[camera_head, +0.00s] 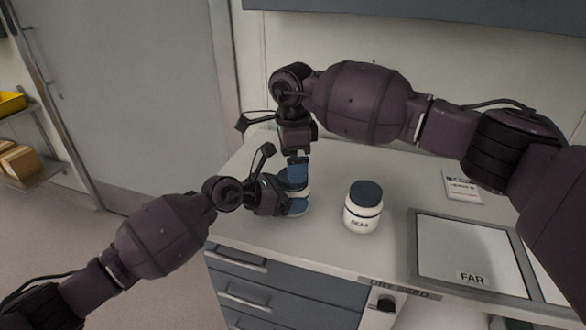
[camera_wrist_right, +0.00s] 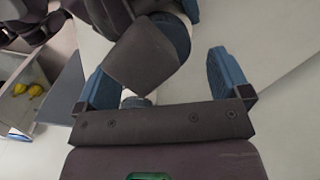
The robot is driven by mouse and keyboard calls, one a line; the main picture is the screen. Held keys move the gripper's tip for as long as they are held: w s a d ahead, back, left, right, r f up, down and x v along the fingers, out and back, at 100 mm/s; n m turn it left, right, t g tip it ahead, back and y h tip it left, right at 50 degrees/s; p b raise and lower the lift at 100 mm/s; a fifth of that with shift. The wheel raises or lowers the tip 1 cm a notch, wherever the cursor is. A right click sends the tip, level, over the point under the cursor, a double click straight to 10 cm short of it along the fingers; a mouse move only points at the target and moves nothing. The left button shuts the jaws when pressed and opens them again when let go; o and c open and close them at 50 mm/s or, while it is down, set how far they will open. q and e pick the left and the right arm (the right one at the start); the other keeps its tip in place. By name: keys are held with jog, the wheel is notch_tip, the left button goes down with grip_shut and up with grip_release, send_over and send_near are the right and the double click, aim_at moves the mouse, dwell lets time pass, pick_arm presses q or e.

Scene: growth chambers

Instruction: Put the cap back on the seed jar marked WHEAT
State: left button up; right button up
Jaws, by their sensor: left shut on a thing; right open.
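A white jar (camera_head: 302,193) stands low between my two grippers in the head view, mostly hidden. Its label and top cannot be made out. My left gripper (camera_head: 294,196) is shut on this jar, with blue fingers around it. My right gripper (camera_head: 298,163) is directly above, pointing down. In the right wrist view my right gripper (camera_wrist_right: 165,84) is open, its blue fingers wide apart. A dark block and a dark blue ribbed piece (camera_wrist_right: 175,37) show between and beyond these fingers; I cannot tell whether the ribbed piece is a cap. No WHEAT label is readable.
A capped white jar marked BEAN (camera_head: 363,212) stands right of the grippers. A grey-framed panel marked FAR (camera_head: 466,252) lies farther right, with a small label card (camera_head: 462,187) behind it. The front left of the counter (camera_head: 240,233) is clear.

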aim_at(293, 192)
jog(key=shift+r, duration=0.65)
jog(key=shift+c, duration=0.3)
jog(key=shift+r+n, duration=1.7)
jog(key=shift+r, duration=0.05)
jog(key=shift+f, duration=4.05)
